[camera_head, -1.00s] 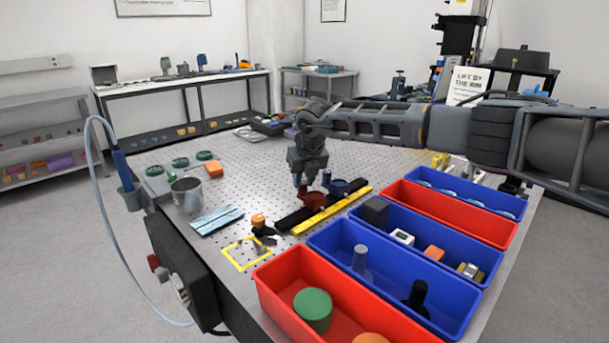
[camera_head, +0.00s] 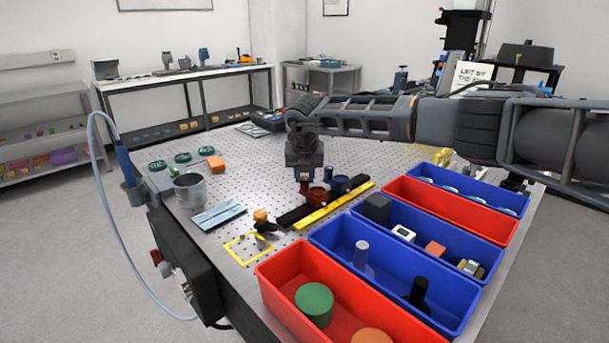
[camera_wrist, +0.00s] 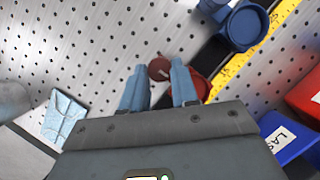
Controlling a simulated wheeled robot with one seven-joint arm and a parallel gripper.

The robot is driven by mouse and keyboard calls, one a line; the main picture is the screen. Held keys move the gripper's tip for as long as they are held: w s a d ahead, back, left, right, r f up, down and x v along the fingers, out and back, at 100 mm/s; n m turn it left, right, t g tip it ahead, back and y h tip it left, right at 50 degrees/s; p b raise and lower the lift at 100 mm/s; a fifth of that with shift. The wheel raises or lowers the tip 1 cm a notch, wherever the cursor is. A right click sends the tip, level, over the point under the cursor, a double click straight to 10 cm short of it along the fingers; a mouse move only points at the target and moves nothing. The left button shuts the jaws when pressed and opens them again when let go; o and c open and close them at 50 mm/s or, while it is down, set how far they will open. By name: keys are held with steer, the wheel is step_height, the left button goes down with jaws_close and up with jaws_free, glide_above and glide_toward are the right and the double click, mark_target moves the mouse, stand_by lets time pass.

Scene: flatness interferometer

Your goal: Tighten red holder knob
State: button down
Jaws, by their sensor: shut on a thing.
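The red holder (camera_head: 319,196) sits on a dark rail (camera_head: 294,216) on the perforated metal table. It also shows in the wrist view (camera_wrist: 202,88), partly hidden by my right finger. Its round red knob (camera_wrist: 159,68) is on the left side of the holder. My gripper (camera_wrist: 158,72) points down, with its two blue-grey fingers on either side of the knob, shut on it. In the head view my gripper (camera_head: 304,191) is low beside the holder, and the knob cannot be made out.
A blue holder (camera_head: 340,183) stands close behind the red one, and a yellow ruler (camera_head: 334,206) lies along the rail. Red and blue bins (camera_head: 340,299) fill the right side. A metal cup (camera_head: 190,194) stands left.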

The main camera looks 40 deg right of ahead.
steer(key=c, duration=0.9)
jaws_free()
steer(key=shift+o, duration=0.2)
steer(key=shift+r, duration=0.15)
steer(key=b+v, duration=0.1)
steer(key=v, duration=0.6)
steer(key=shift+a+r, duration=0.15)
steer(key=shift+r, duration=0.1)
steer(key=shift+s, duration=0.15)
